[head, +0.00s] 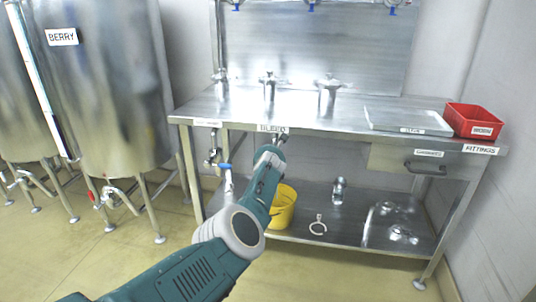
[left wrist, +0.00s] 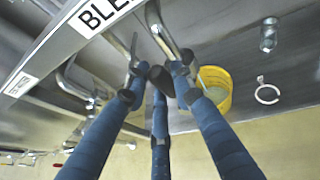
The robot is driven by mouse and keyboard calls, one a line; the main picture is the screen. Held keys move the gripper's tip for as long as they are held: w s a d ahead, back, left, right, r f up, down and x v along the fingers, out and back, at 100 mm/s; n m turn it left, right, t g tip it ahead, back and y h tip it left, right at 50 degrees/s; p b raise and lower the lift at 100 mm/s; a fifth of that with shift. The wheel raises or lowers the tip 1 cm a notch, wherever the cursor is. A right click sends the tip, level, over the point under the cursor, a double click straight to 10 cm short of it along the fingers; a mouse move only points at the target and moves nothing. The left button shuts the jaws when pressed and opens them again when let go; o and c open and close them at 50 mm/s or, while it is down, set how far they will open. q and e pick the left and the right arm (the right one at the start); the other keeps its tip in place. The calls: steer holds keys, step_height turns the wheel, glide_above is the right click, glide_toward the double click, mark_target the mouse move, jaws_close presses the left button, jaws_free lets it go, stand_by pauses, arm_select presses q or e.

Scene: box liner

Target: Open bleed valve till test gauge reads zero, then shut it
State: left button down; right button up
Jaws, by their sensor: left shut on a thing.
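My left gripper (head: 277,143) reaches up to the front edge of the steel bench, just under the BLEED label (head: 272,128). In the left wrist view its blue fingers (left wrist: 150,80) are closed together on the bleed valve, at the lower end of bent metal parts (left wrist: 163,34). The fingers hide most of the valve, so I cannot tell its handle position. I cannot make out a test gauge or its reading in either view. My right gripper is not in view.
A blue-handled valve (head: 225,167) hangs left of my gripper. A yellow bucket (head: 284,207), a white ring (head: 318,225) and a metal fitting (head: 338,190) are on the lower shelf. A red bin (head: 474,120) stands at the bench's right end.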

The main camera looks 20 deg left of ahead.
arm_select(q)
steer(key=shift+w+d, duration=0.15)
steer(key=shift+d, duration=0.25)
steer(key=c, duration=1.7)
jaws_free()
steer(key=shift+c, duration=0.2)
steer(key=o, duration=0.3)
steer(key=shift+d, duration=0.1)
steer(key=shift+a+r, duration=0.1)
steer(key=shift+a, duration=0.15)
steer(key=shift+r, duration=0.3)
steer(key=r, duration=0.9)
steer(key=shift+d, duration=0.2)
